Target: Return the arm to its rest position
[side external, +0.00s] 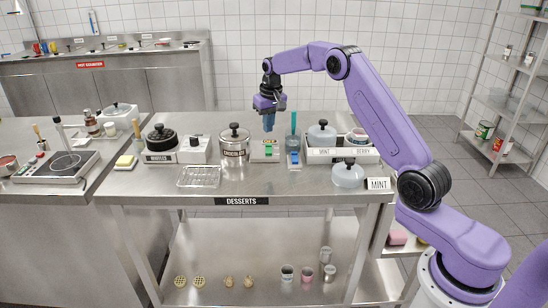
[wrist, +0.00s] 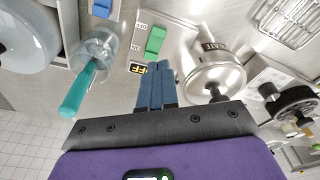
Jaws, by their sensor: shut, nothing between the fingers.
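My gripper (side external: 269,124) is at the end of my purple arm, held in the air above the middle of the steel counter (side external: 208,201). Its blue fingers point down and are together with nothing between them; they also show in the wrist view (wrist: 155,88). Below the fingers is a small switch panel (side external: 265,150) with a green rocker switch (wrist: 155,42) and an OFF label. The fingers look apart from the panel and from everything on the counter.
Close to my gripper stand a chocolate pot (side external: 234,146) on the left and a clear cup with a teal-handled tool (side external: 293,143) on the right. Further right are a topping tray (side external: 340,156), a lidded grey pot (side external: 347,175) and a MINT sign (side external: 378,184). A wire rack (side external: 198,177) lies front left.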

